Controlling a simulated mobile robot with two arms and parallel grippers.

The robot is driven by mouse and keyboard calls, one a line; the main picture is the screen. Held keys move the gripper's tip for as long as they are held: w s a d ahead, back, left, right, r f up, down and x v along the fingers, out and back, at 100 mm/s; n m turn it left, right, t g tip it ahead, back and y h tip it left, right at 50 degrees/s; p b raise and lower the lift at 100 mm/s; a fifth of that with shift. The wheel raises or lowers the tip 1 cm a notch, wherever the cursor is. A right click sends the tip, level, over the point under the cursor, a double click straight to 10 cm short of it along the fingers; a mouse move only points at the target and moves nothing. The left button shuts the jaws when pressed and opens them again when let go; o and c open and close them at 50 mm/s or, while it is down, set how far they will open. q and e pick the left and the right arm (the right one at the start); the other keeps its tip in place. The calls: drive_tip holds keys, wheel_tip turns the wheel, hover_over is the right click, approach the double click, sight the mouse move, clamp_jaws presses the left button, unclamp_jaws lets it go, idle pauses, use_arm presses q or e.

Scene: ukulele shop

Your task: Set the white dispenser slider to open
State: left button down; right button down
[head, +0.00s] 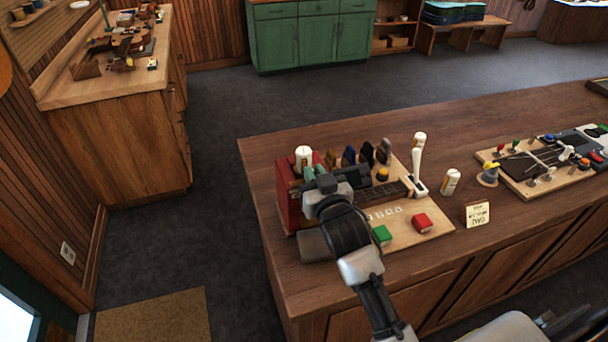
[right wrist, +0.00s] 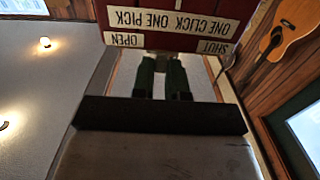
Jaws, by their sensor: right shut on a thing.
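The red dispenser (head: 286,196) stands at the left end of a wooden board on the counter. In the right wrist view its dark red face (right wrist: 172,12) appears upside down, with an OPEN label (right wrist: 123,40) at left and a SHUT label (right wrist: 216,46) at right. My right gripper (head: 314,172) is at the dispenser. In the wrist view its green fingers (right wrist: 163,64) are closed on a small part between the two labels, apparently the slider. The fingers mostly hide the slider, so I cannot tell its exact setting. My left gripper is not in view.
The counter's left front is clear.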

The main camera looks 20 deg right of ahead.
drive_tip(key=shift+d, duration=0.85)
drive_tip(key=shift+a, duration=0.15)
drive_tip(key=c, duration=1.6)
unclamp_jaws()
drive_tip(key=o, duration=0.5)
drive_tip(key=shift+d, duration=0.3)
drive_tip(key=shift+c, duration=0.2)
drive_tip(key=shift+s+a, duration=0.1)
drive_tip(key=shift+a, duration=0.05)
drive_tip(key=s+b, duration=0.3)
drive_tip(key=s, duration=0.7)
drive_tip(key=shift+s+a, duration=0.25)
drive_tip(key=shift+s, duration=0.1)
